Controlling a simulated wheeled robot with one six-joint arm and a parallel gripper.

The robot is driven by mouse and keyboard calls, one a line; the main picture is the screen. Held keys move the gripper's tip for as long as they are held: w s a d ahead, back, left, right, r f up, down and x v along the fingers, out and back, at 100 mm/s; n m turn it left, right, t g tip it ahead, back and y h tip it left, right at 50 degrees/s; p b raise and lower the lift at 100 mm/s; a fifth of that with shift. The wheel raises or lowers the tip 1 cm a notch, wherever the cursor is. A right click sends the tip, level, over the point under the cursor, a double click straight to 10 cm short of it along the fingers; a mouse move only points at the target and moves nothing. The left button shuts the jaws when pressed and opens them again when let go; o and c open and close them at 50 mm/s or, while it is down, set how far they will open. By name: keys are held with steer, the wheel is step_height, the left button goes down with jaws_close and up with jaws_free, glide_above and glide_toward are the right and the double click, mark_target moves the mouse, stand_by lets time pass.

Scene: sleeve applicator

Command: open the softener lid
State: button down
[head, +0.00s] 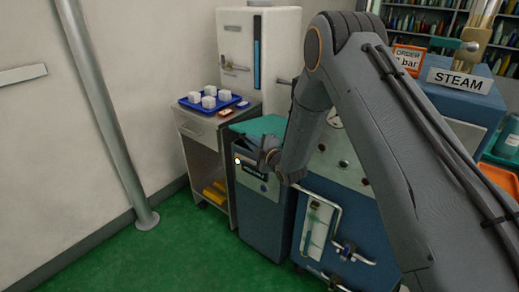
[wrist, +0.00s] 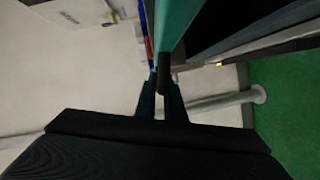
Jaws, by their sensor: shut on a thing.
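The softener is a dark blue-grey cabinet (head: 265,215) with a labelled front, standing left of my arm in the head view. Its teal lid (head: 262,126) is on top. In the wrist view the lid (wrist: 173,25) shows edge-on, with a dark band between it and the pale rim; I cannot tell how far it is raised. My gripper (head: 258,160) is at the cabinet's upper front. In the wrist view my gripper (wrist: 160,98) is shut on a dark rounded handle (wrist: 164,78) at the lid's edge.
A trolley (head: 205,150) on the left bears a blue tray (head: 226,106) with white cubes. A white cabinet (head: 233,50) stands behind. The blue steam machine (head: 340,225) is close on the right. A pipe (head: 98,110) stands at left; the green floor (head: 185,250) in front is clear.

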step_height(320, 180, up, 2)
steer(key=shift+w+d, duration=0.15)
steer(key=c, duration=1.8)
jaws_free()
steer(key=shift+c, duration=0.2)
steer(key=f+v, duration=0.1)
steer(key=v, duration=0.6)
steer(key=shift+s+d+r, duration=0.3)
steer(key=shift+r, duration=0.25)
